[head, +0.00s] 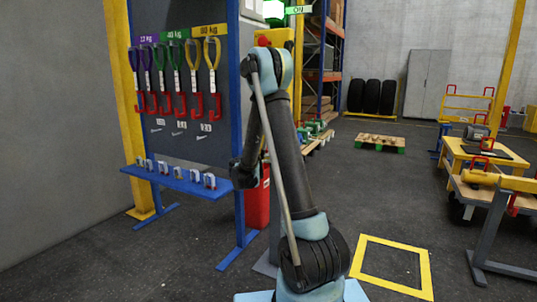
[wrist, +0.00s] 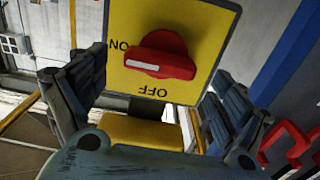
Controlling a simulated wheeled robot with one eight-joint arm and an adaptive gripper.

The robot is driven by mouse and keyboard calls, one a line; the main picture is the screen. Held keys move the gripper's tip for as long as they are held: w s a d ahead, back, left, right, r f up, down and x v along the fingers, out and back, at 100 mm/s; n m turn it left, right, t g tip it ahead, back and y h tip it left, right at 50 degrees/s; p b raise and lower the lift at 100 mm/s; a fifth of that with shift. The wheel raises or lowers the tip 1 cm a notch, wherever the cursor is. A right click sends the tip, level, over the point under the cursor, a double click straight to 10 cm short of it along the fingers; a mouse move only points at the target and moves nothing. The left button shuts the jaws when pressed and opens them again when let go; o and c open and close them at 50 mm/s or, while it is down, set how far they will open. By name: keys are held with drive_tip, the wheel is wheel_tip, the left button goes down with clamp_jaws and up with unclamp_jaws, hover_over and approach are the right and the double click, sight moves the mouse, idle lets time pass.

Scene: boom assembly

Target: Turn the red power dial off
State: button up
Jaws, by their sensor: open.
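The red power dial (wrist: 165,55) sits on a yellow plate (wrist: 205,20) in the wrist view. The plate's lettering appears upside down, with ON at the left and OFF below the dial. The dial's bar lies roughly level, its white mark on the lower left face, toward the ON side. My gripper (wrist: 153,78) is open, one finger at the left and one at the lower right of the dial. Nothing is between the fingers, and contact with the dial is not visible. In the head view, my arm partly hides the yellow box (head: 277,36) and my gripper is not discernible.
A green lamp (head: 274,9) and a green ON sign (head: 299,9) show above the box. A blue rack (head: 230,100) with hanging hooks stands left of my arm. Carts (head: 490,190) stand at the right. Open floor with a yellow square (head: 426,270) lies between.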

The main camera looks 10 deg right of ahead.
drive_tip(key=shift+x, duration=1.95)
drive_tip(key=c, duration=1.1)
drive_tip(key=shift+o, duration=0.2)
drive_tip(key=shift+d, duration=0.2)
drive_tip(key=shift+a, duration=0.1)
